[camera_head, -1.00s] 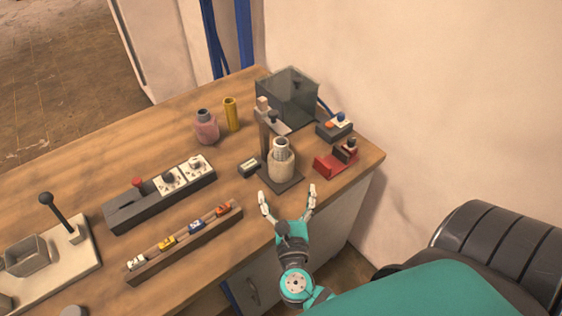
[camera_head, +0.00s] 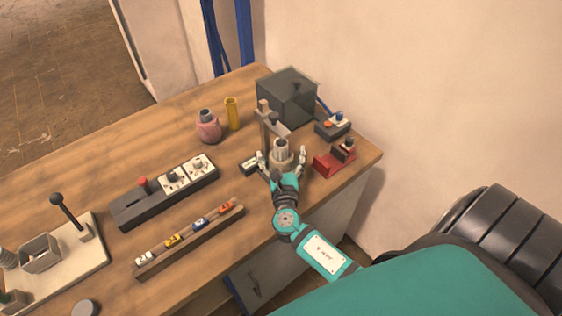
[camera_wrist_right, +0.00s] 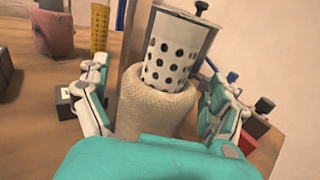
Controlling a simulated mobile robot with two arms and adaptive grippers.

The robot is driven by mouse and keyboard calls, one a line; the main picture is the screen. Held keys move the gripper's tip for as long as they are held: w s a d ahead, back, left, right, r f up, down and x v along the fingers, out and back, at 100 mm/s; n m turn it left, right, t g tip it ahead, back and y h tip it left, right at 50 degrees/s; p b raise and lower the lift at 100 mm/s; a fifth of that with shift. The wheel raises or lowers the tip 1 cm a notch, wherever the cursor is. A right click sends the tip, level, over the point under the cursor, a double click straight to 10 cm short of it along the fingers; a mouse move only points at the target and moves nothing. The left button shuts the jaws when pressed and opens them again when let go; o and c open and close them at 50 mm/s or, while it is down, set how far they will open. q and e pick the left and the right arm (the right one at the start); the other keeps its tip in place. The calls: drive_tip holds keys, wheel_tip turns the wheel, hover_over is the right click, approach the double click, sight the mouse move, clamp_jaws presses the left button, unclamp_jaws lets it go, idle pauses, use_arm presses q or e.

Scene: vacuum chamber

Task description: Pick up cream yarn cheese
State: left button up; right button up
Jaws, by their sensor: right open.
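The cream yarn cheese (camera_head: 282,164) stands upright on a dark stand at the back right of the table. In the right wrist view the yarn cheese (camera_wrist_right: 152,100) is a cream wound body around a white perforated tube. My right gripper (camera_head: 281,163) is open, with one finger on each side of the yarn cheese. In the right wrist view the fingers of the gripper (camera_wrist_right: 152,95) appear apart from the yarn, though I cannot tell how wide the gaps are. The lower front of the yarn is hidden by my gripper. My left gripper is not in view.
A post (camera_head: 265,121) rises behind the yarn cheese. A dark box (camera_head: 287,97) stands at the back, a red device (camera_head: 334,161) to the right. A pink yarn cone (camera_head: 208,128) and yellow tube (camera_head: 232,114) stand left. The wall is close on the right.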

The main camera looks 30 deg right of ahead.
drive_tip(key=shift+s, duration=0.1)
drive_tip(key=shift+c, duration=1.2)
drive_tip(key=c, duration=1.2)
drive_tip(key=shift+r, duration=0.1)
drive_tip(key=shift+c, duration=0.4)
drive_tip(key=shift+r, duration=0.1)
